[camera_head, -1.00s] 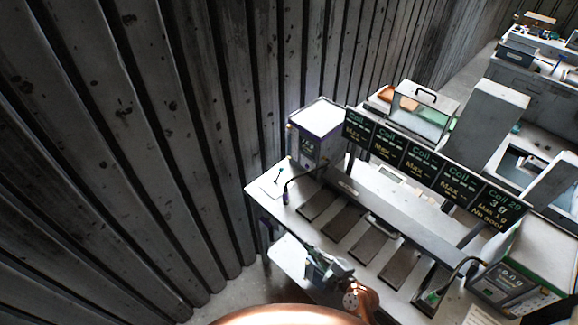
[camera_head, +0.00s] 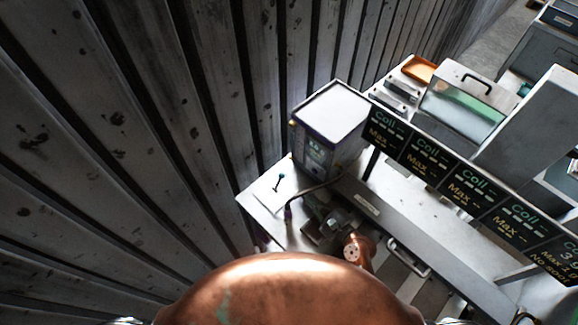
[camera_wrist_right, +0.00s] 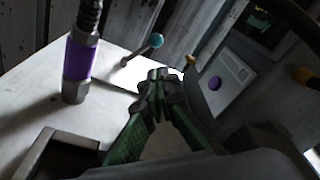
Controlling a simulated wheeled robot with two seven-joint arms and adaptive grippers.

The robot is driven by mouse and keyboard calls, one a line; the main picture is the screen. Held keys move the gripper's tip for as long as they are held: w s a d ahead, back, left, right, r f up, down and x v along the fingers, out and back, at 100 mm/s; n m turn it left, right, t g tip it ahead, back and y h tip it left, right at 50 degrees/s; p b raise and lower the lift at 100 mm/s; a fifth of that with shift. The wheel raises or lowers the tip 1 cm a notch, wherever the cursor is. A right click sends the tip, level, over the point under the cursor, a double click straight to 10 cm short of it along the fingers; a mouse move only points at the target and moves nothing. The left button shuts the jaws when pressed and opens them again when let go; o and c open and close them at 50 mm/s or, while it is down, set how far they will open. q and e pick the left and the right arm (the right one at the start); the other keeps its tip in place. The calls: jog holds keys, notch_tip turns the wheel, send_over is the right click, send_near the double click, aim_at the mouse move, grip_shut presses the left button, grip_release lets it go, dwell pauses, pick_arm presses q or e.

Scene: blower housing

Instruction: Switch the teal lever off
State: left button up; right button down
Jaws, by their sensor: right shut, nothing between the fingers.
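The teal lever (camera_head: 279,181) stands on a plate at the left corner of the bench; its teal ball knob on a thin metal stem also shows in the right wrist view (camera_wrist_right: 155,41). The stem leans over to the right there. My right gripper (camera_wrist_right: 158,80) is shut and empty, its fingertips pointing toward the lever but apart from it. In the head view my right gripper (camera_head: 318,222) is over the bench near the lever, to its right and lower in the picture. My left gripper is not in view.
A purple-collared gooseneck (camera_wrist_right: 80,65) stands left of my right gripper; its hose (camera_head: 318,187) arcs over the bench. A box-shaped power unit (camera_head: 328,125) stands behind. Black Coil signs (camera_head: 425,160) run along the bench. A dark ribbed wall (camera_head: 150,120) is at left.

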aim_at(279, 182)
jog(key=shift+r, duration=0.1)
jog(key=shift+w+a, duration=0.1)
jog(key=x, duration=0.5)
jog(key=shift+w+a, duration=0.1)
jog(key=shift+a, duration=0.1)
jog(key=x, duration=0.3)
jog(key=shift+w+a, duration=0.1)
jog(key=shift+w, duration=0.05)
jog(key=shift+w+a, duration=0.15)
jog(key=shift+w, duration=0.05)
jog(key=shift+w+a, duration=0.1)
pick_arm(q)
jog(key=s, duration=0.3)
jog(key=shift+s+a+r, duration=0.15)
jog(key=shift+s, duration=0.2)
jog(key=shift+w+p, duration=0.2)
jog(key=shift+p, duration=0.1)
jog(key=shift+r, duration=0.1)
